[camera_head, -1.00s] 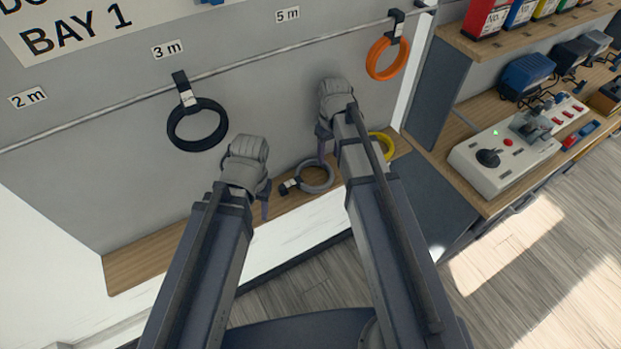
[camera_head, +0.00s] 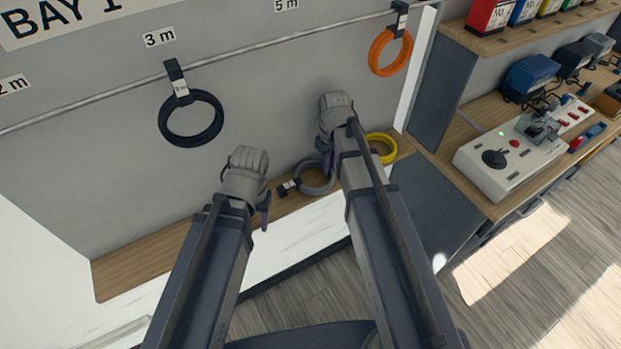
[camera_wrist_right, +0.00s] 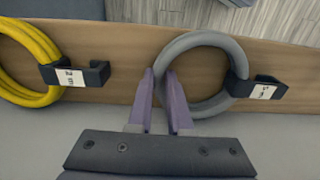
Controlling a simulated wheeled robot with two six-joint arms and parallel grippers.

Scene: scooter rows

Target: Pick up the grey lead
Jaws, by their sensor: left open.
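The grey lead (camera_head: 316,183) is a coiled ring with a black clip and white label, lying on the wooden ledge against the wall. In the right wrist view the grey lead (camera_wrist_right: 208,40) has its left side between the purple fingers of my right gripper (camera_wrist_right: 161,78), one finger outside the ring and one inside. My left gripper (camera_head: 265,210) is open and empty, left of the lead.
A yellow lead (camera_head: 381,148) lies on the ledge (camera_head: 130,273) just right of the grey one. A black lead (camera_head: 190,118) and an orange lead (camera_head: 390,52) hang on the wall rail. A bench with a control box (camera_head: 510,160) stands at right.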

